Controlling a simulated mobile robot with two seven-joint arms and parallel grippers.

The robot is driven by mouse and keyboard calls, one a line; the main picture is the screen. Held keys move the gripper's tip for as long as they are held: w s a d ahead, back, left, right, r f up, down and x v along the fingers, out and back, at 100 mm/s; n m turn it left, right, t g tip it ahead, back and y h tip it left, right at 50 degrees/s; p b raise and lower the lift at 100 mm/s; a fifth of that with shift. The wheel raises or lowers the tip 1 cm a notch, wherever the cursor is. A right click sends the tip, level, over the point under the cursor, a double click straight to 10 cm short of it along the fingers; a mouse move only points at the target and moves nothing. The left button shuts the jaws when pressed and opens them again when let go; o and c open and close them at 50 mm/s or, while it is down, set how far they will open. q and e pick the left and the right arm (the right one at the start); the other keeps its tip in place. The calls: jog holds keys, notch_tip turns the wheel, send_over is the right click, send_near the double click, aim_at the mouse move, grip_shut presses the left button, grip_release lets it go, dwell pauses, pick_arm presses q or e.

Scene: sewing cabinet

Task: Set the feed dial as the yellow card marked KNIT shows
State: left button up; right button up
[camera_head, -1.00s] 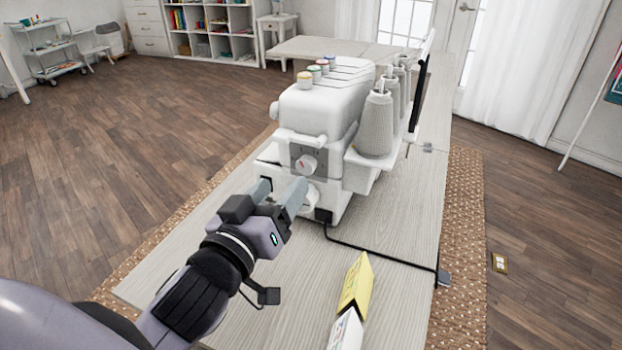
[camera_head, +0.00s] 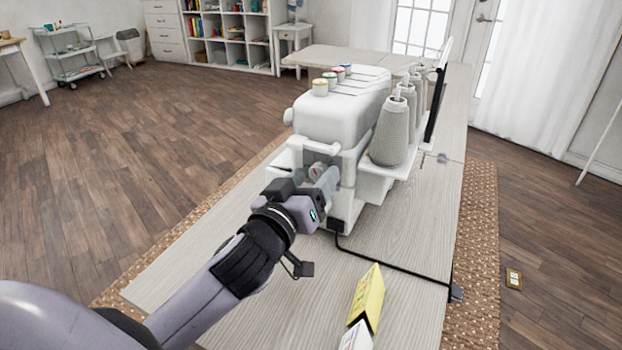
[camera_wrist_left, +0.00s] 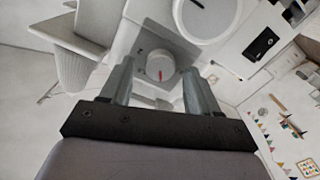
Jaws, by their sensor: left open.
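The feed dial is a round white knob with a red pointer line on a grey plate of the white sewing machine (camera_head: 335,112). In the left wrist view the dial (camera_wrist_left: 155,68) lies just ahead of and between the fingertips. In the head view the dial (camera_head: 317,170) is partly hidden by my gripper. My left gripper (camera_head: 318,180) is open, one finger to each side of the dial; I cannot tell if they touch it. The yellow card (camera_head: 368,297) stands folded on the table; its marking is too small to read. My right gripper is not in view.
A white card (camera_head: 356,338) stands by the yellow one. Thread cones (camera_head: 389,132) stand right of the machine. A black cable (camera_head: 395,266) crosses the table (camera_head: 240,290). A larger white round part (camera_wrist_left: 207,15) sits close to the dial in the wrist view.

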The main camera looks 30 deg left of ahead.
pick_arm(q)
jog(key=c, duration=1)
jog(key=shift+c, duration=0.2)
